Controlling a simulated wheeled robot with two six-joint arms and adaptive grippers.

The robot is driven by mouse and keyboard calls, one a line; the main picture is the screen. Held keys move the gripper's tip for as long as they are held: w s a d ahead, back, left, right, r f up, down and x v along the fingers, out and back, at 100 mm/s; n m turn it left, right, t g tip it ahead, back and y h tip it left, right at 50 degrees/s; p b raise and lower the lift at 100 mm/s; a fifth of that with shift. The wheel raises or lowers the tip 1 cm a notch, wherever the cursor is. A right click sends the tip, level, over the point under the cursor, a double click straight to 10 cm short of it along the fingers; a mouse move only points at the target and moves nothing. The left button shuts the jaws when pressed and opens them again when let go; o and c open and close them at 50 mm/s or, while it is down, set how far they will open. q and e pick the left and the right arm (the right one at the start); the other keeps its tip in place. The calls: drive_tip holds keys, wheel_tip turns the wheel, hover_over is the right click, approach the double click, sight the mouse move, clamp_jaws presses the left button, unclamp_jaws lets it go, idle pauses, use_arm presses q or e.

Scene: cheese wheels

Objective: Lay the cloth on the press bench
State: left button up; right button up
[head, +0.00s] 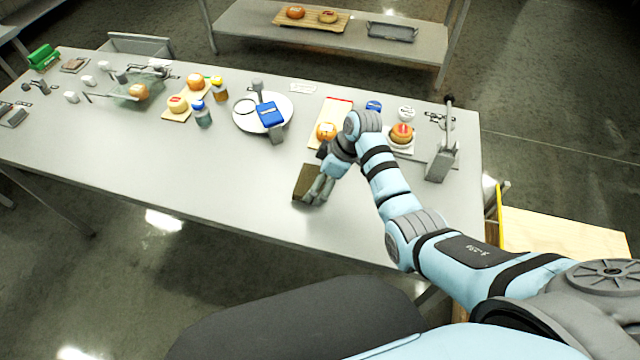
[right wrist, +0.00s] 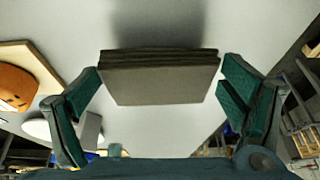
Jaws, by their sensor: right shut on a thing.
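The folded brown cloth (head: 305,180) is at the front middle of the steel bench (head: 230,185). In the right wrist view the cloth (right wrist: 160,85) shows as a flat stack of several dark layers between the two fingers. My right gripper (head: 317,188) is shut on it, with a fingertip at each side edge. A shadow lies on the bench beside the cloth; I cannot tell whether it touches the bench top. A grey lever press (head: 442,160) stands at the bench's right end. My left gripper is not in view.
Right of centre are a board with an orange cheese (head: 326,131) and a cheese on a white plate (head: 402,134). A round scale (head: 250,118) with a blue item stands mid-bench. More cheeses and jars are at the back left. The front left of the bench is clear.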

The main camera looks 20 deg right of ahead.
drive_tip(key=shift+f, duration=0.75)
drive_tip(key=shift+w+f, duration=0.1)
drive_tip(key=shift+w, duration=0.15)
drive_tip(key=o, duration=0.8)
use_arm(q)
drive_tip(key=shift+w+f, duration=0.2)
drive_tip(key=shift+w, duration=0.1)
use_arm(e)
drive_tip(key=shift+o, duration=0.2)
drive_tip(key=shift+s, duration=0.1)
use_arm(q)
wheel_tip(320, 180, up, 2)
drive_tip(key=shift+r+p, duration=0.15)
drive_tip(key=shift+p, duration=1)
use_arm(e)
drive_tip(key=v, duration=1.2)
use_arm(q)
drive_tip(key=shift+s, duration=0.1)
use_arm(e)
drive_tip(key=shift+d, duration=0.1)
